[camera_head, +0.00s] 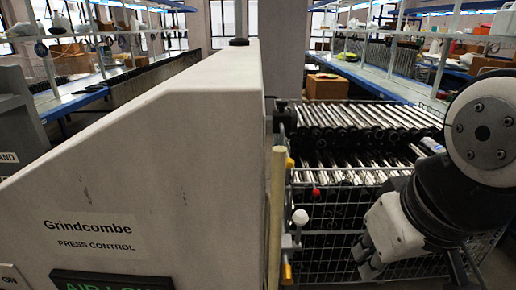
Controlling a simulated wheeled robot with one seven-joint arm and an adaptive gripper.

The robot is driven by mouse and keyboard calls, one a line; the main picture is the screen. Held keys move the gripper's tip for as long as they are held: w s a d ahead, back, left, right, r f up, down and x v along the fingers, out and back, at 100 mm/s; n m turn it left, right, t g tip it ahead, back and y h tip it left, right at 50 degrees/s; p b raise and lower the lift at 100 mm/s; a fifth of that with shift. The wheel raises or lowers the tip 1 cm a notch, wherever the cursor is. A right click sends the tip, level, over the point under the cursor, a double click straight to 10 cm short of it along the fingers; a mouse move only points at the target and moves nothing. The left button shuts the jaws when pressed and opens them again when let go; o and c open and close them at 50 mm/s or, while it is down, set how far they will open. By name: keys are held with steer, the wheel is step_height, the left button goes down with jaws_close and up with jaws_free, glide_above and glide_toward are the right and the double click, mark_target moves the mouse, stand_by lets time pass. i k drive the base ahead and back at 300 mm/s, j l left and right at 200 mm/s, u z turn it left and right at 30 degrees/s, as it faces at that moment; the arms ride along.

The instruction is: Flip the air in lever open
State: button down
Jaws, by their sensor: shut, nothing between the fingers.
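The grey press control cabinet (150,165), labelled "Grindcombe PRESS CONTROL", fills the left and middle. Along its right edge I see small fittings: a white ball knob (300,217), a red ball knob (315,192), a yellow piece (290,163) and another yellow-orange piece (287,272) low down. I cannot tell which of these is the air in lever; no label for it is legible. My gripper (370,264) is at the lower right, shut and empty, to the right of the knobs and apart from them. Its fingertips are small and partly unclear against the wire cage.
A tan vertical post (276,215) runs along the cabinet's right edge. A cardboard box (327,87) and long benches with shelves are farther back.

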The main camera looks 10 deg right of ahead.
mark_target(289, 162)
steer(key=l, duration=0.5)
steer(key=i+j+u, duration=0.2)
steer(key=i+l+z, duration=0.1)
steer(key=l, duration=0.25)
steer(key=i+l+z, duration=0.1)
steer(key=l, duration=0.25)
steer(key=i+l, duration=0.2)
steer(key=l, duration=0.15)
steer(key=i+l+z, duration=0.15)
steer(key=l, duration=0.2)
